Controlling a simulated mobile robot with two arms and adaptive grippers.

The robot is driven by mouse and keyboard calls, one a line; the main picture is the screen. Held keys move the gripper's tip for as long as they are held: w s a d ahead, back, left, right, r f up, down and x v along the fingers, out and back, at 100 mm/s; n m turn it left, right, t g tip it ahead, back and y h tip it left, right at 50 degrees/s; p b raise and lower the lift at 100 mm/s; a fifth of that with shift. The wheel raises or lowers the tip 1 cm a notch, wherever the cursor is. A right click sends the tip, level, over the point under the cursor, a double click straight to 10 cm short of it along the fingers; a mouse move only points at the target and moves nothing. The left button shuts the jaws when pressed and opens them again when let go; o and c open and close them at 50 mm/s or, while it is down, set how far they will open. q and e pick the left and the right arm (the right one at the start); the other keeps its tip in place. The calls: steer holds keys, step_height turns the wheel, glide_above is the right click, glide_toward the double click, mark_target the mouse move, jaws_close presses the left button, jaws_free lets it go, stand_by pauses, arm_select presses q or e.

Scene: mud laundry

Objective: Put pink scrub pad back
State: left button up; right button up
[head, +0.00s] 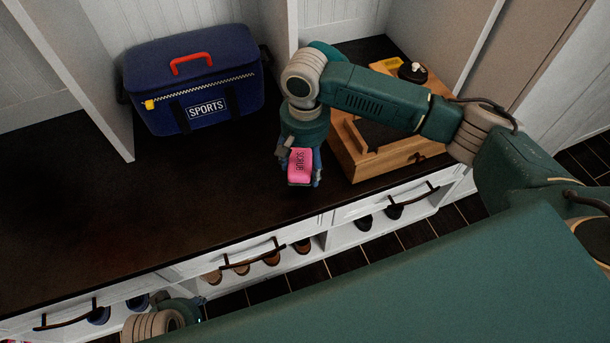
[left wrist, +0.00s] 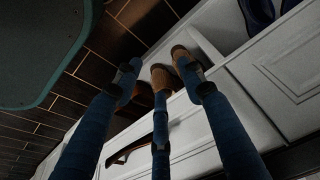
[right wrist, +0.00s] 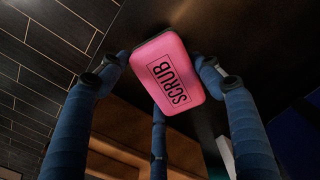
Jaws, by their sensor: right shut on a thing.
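The pink scrub pad (head: 301,165), marked SCRUB, is held above the dark bench top in the head view. My right gripper (head: 299,172) is shut on it. In the right wrist view the pad (right wrist: 172,72) sits between my fingers, with its printed face toward the camera. My left gripper (left wrist: 160,78) is open and empty in the left wrist view, low by the white bench front and the shoes. Only a part of my left arm shows at the bottom left of the head view.
A wooden box (head: 405,158) with a dark recess stands right of the pad, partly behind my right arm. A blue SPORTS bag (head: 193,80) stands at back left. The bench's left half is clear.

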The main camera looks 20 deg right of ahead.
mark_target(305, 172)
step_height(305, 172, down, 4)
steer(key=shift+r+b, duration=0.1)
steer(key=shift+b, duration=0.4)
steer(key=shift+f, duration=0.3)
arm_select(q)
step_height(305, 172, up, 5)
steer(key=shift+f, duration=0.2)
steer(key=shift+f, duration=0.1)
arm_select(e)
steer(key=o, duration=1.1)
steer(key=shift+f, duration=0.1)
arm_select(q)
steer(key=shift+f, duration=0.3)
